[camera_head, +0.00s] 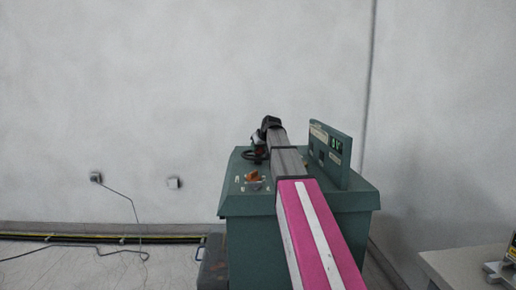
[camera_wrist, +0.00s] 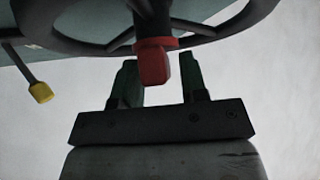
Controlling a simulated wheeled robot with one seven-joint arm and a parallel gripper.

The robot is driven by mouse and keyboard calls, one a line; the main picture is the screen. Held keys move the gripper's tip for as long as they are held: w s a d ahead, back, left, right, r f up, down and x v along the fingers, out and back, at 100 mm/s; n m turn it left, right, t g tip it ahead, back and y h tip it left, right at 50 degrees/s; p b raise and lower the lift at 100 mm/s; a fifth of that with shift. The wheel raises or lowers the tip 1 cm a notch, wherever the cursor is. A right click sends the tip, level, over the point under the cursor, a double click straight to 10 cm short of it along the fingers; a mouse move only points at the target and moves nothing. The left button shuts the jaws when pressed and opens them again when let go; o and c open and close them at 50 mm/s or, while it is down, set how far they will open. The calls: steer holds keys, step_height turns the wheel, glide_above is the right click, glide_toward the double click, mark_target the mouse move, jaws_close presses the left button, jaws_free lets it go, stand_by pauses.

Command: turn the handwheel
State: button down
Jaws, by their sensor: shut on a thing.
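The black handwheel (camera_wrist: 225,32) fills the top of the wrist view, with its rim curving across and a dark spoke or shaft in the middle. A red-ended part (camera_wrist: 153,64) hangs at the centre, between my gripper's two dark fingers (camera_wrist: 155,68).
The green transformer cabinet (camera_head: 248,235) carries an upright panel (camera_head: 330,155) and an orange knob (camera_head: 252,176). A yellow-tipped lever (camera_wrist: 40,92) shows left in the wrist view. A pale table (camera_head: 455,268) stands at lower right. The wall is close behind.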

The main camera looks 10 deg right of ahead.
steer(key=c, duration=1)
jaws_free()
steer(key=shift+c, duration=0.2)
steer(key=v, duration=1.1)
